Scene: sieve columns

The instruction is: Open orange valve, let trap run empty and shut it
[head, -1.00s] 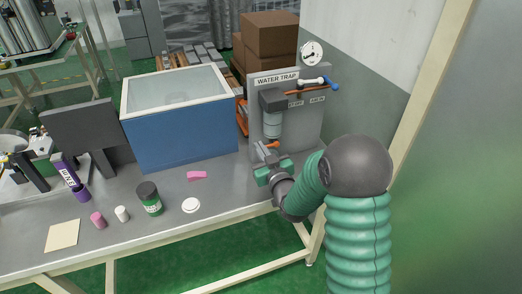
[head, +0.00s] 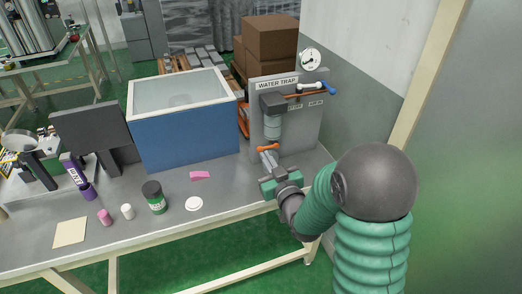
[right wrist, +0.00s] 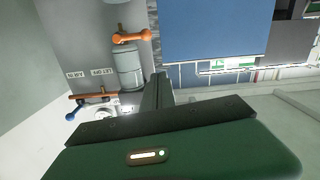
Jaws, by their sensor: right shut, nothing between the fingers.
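The water trap (head: 272,124) hangs on a grey panel below a dark filter head, with a clear grey bowl. The orange valve handle (head: 268,148) sits under the bowl and lies roughly crosswise. It also shows in the right wrist view (right wrist: 131,37), beside the bowl (right wrist: 128,68). My right gripper (head: 266,157) is shut and empty, just in front of and below the handle. In the right wrist view its dark fingers (right wrist: 160,88) appear beside the bowl, apart from the handle. The water level is too small to tell. My left gripper is out of view.
A blue lever (head: 331,88) and a round gauge (head: 310,60) are at the panel's upper right. A blue tank (head: 185,133) stands left of the panel.

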